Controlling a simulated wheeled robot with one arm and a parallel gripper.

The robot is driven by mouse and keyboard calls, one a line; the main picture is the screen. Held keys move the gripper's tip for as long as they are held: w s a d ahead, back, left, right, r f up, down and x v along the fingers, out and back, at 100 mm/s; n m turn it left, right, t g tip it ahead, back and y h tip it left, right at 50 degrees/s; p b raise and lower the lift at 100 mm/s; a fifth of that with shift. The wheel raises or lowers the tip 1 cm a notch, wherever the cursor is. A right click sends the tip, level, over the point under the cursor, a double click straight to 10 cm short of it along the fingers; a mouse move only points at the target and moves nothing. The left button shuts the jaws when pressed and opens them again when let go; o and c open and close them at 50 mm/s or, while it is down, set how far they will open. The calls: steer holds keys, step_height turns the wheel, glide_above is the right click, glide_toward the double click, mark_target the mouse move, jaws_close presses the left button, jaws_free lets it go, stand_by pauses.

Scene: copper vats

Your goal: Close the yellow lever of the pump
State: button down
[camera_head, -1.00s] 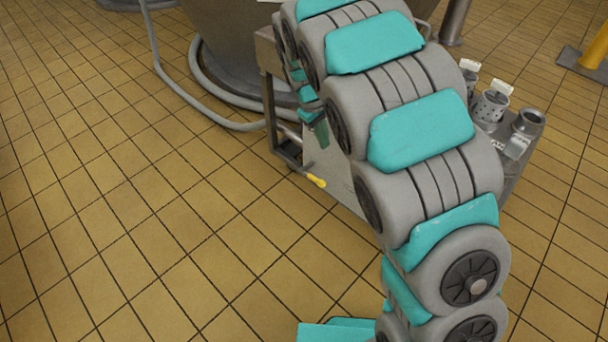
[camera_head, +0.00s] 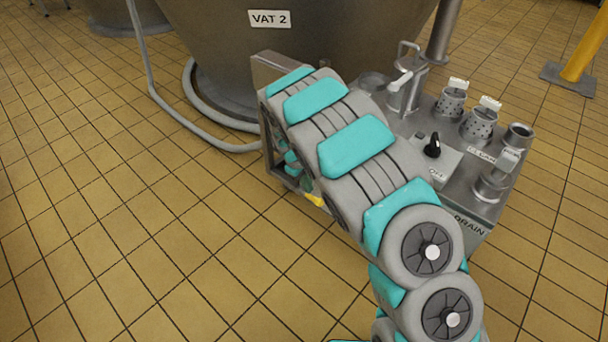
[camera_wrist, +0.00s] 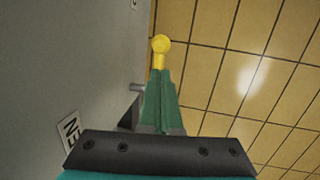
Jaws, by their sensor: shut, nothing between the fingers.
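The yellow lever (camera_head: 315,200) shows as a small patch low on the left side of the pump (camera_head: 465,165), mostly hidden behind my arm in the head view. In the wrist view its round yellow knob and short yellow shaft (camera_wrist: 161,45) stand just past the tips of my gripper (camera_wrist: 160,74). The green fingers are together with nothing between them. The fingertips overlap the lower end of the shaft in the picture; I cannot tell whether they touch it. The grey side panel of the pump (camera_wrist: 60,60) is to the left, with a pipe stub beside the fingers.
A big vat labelled VAT 2 (camera_head: 300,55) stands behind the pump, with a grey hose (camera_head: 175,115) on the floor to its left. The pump top carries a black knob (camera_head: 433,146) and several metal fittings. Tiled floor is free at left. A yellow post (camera_head: 585,50) stands far right.

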mark_target(312, 197)
steer(key=shift+x, duration=1.7)
